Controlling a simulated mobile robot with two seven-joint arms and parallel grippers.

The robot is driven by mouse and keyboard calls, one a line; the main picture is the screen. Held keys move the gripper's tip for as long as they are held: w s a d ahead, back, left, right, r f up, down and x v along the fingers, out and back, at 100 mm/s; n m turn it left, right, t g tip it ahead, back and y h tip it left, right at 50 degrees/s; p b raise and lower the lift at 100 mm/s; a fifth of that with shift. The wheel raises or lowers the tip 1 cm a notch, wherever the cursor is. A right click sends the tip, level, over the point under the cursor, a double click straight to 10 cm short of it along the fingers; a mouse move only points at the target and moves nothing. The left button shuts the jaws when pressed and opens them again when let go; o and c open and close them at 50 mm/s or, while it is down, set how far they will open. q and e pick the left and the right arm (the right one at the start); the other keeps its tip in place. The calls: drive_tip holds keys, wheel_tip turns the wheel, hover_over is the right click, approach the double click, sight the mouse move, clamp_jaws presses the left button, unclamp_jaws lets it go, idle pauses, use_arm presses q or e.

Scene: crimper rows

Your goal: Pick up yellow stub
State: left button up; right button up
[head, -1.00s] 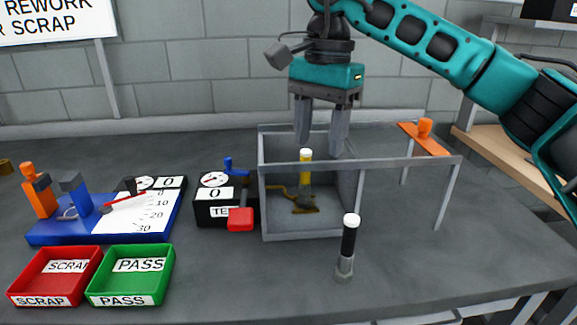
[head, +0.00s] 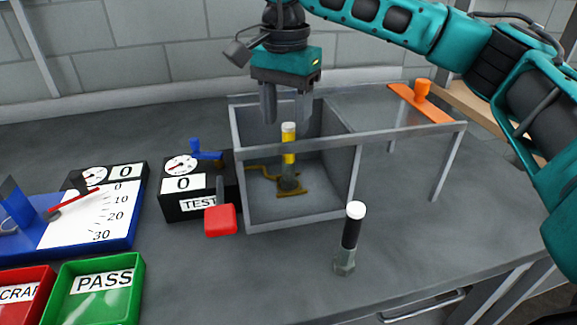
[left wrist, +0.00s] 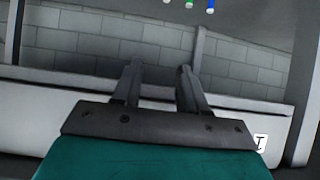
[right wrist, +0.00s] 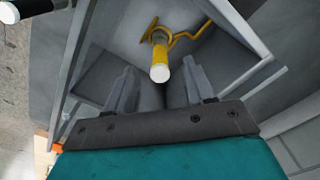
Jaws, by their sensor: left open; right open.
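The yellow stub (head: 289,145) stands upright in a yellow holder (head: 290,187) inside a grey open-topped box (head: 300,214). It has a white top and a grey lower part. My right gripper (head: 287,115) is open above the box, its fingers pointing down just above and behind the stub's top. In the right wrist view the yellow stub (right wrist: 160,55) lies ahead of the open fingers (right wrist: 160,95), with nothing between them. My left gripper (left wrist: 155,85) is open and empty, facing a wall; it is not in the head view.
A black stub with a white top (head: 350,235) stands in front of the box. The box's rails carry an orange plate (head: 420,103) at right. A green PASS tray (head: 95,290) is at front left.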

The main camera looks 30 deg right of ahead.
sight(289, 125)
drive_tip(key=f, duration=0.5)
drive_tip(key=shift+w+d+f, duration=0.15)
drive_tip(key=shift+d, duration=0.2)
clamp_jaws()
idle(0.4)
